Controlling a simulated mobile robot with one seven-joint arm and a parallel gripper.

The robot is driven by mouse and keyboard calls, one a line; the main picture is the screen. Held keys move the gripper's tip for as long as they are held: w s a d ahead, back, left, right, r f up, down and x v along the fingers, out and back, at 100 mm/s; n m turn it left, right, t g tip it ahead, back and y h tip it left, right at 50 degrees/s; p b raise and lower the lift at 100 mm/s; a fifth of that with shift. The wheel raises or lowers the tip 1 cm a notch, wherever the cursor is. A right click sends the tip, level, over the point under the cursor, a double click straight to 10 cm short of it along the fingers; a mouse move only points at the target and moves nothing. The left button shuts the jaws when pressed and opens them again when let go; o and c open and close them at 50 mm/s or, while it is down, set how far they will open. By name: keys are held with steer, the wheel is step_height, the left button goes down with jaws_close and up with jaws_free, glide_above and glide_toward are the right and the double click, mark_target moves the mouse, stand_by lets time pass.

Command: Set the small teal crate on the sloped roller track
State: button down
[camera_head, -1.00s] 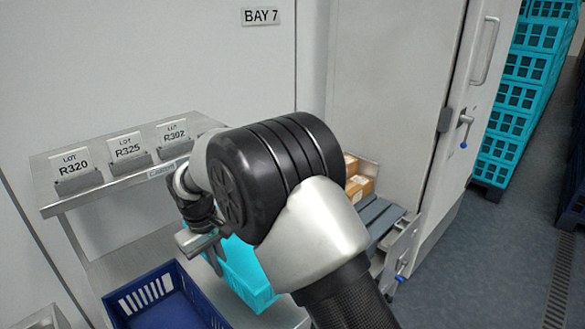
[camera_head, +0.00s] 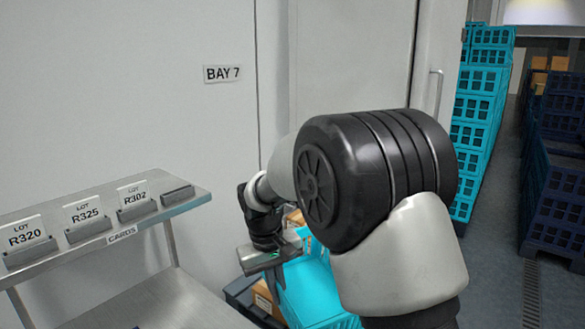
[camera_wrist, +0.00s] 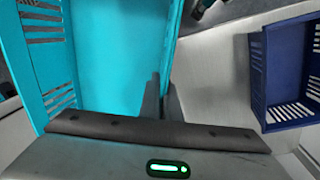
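The small teal crate (camera_head: 308,292) hangs from my gripper (camera_head: 276,274), partly hidden behind my arm in the head view. In the wrist view, the two dark fingers (camera_wrist: 162,95) close on the right-hand wall of the teal crate (camera_wrist: 112,60), which looks empty. The roller track is mostly hidden behind my arm and the crate in the head view. Cardboard boxes (camera_head: 264,297) and a dark edge show around the crate there. I cannot tell whether the crate touches anything below.
A navy crate (camera_wrist: 257,75) is on a pale surface right of the teal crate in the wrist view. A steel stand with lot cards (camera_head: 125,212) is on the left. Stacked teal crates (camera_head: 478,110) and navy crates (camera_head: 552,200) line an aisle at right.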

steer(key=s+d+m, duration=0.1)
steer(key=d, duration=0.4)
steer(key=s+d+m, duration=0.2)
steer(key=d, duration=0.4)
steer(key=s+d+r+m, duration=0.1)
steer(key=d, duration=0.5)
steer(key=shift+s+d+m+g+b, duration=0.2)
steer(key=shift+d+m+g+b, duration=0.1)
steer(key=shift+m, duration=0.1)
steer(key=p, duration=0.1)
steer(key=r+p, duration=0.1)
steer(key=shift+a+p, duration=0.25)
steer(key=shift+p, duration=0.05)
steer(key=s+r+p, duration=0.1)
steer(key=p, duration=0.4)
steer(key=s+r+p, duration=0.1)
steer(key=r+p, duration=0.1)
steer(key=p, duration=0.4)
steer(key=shift+d+r, duration=0.1)
steer(key=shift+r, duration=0.05)
